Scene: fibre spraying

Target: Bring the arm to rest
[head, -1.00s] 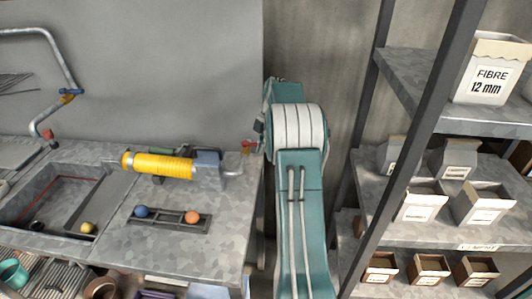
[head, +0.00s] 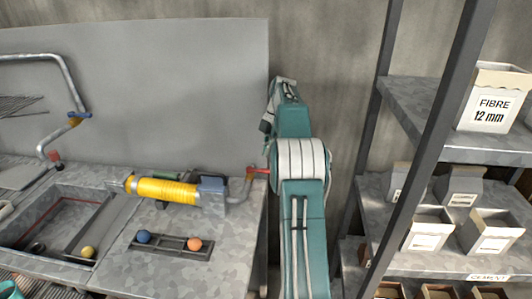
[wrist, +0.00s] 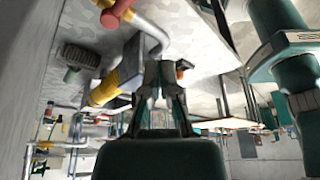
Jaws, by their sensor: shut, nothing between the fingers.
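My teal arm (head: 303,235) rises up the middle of the head view, in the gap between the counter and the shelf rack. Its grey-banded joint (head: 300,160) and upper link (head: 292,118) stand in front of the back wall. My gripper (wrist: 161,72) shows in the wrist view with its dark fingers shut and empty. In the head view I cannot make out its fingers. The yellow-bodied tool (head: 163,190) lies on the counter left of the arm. Its yellow part also shows in the wrist view (wrist: 104,90), beyond and left of the fingers.
The counter (head: 225,250) holds a small rack (head: 170,246) with a blue and an orange ball. A sink (head: 50,225) and a bent pipe (head: 70,85) are at left. The shelf rack's dark post (head: 432,150) stands right of the arm, with a fibre box (head: 490,100) on top.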

